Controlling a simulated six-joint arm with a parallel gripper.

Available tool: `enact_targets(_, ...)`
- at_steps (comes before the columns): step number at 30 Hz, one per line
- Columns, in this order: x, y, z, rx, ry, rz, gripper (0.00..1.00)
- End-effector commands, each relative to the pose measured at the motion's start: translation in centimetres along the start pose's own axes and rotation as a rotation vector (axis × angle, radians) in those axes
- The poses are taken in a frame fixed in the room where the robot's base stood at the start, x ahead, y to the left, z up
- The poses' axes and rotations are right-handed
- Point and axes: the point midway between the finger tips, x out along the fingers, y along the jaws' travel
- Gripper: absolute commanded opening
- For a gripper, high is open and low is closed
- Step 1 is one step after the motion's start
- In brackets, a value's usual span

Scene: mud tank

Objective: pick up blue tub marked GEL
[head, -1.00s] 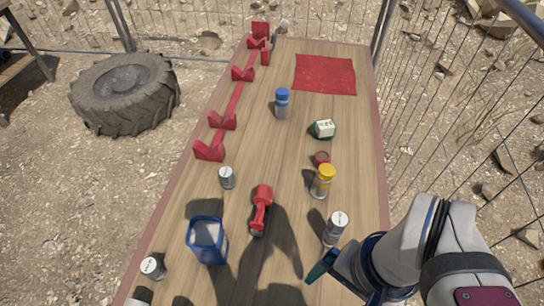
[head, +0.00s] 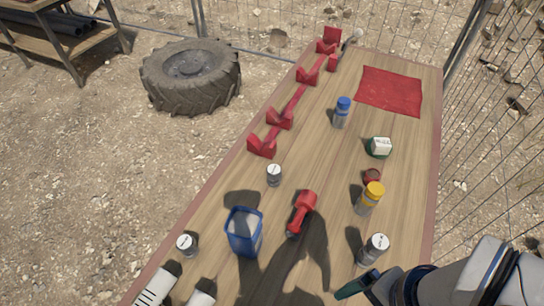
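A blue tub (head: 243,236) with a pale top stands on the near part of the wooden table, left of a red tool. No GEL lettering can be read on it from here. My gripper (head: 357,285) shows only in part at the bottom right, as a dark teal finger beside my arm. It is well to the right of the tub and apart from it. Whether the gripper is open or shut cannot be seen.
Around the tub stand a red tool (head: 302,212), grey cans (head: 274,175) (head: 186,245) (head: 374,250) and a yellow-capped bottle (head: 370,198). Striped-label containers (head: 157,287) are at the near edge. A red rack (head: 280,118) lines the left edge; a red cloth (head: 390,91) lies far back.

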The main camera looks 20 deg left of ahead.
Motion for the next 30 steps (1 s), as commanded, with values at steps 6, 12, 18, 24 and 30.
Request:
enact_targets(6, 0.0, 0.0, 0.0, 0.0, 0.0, 0.0, 1.0)
enact_targets(12, 0.7, 0.6, -0.2, -0.123, -0.021, 0.103, 1.0)
enact_targets(18, 3.1, -0.2, -4.8, -0.935, 0.01, 0.687, 1.0)
enact_targets(24, 8.7, -15.8, -3.3, -2.101, 0.37, 1.262, 1.0)
enact_targets(30, 12.0, -19.8, 8.7, 2.339, -0.355, -1.513, 1.0)
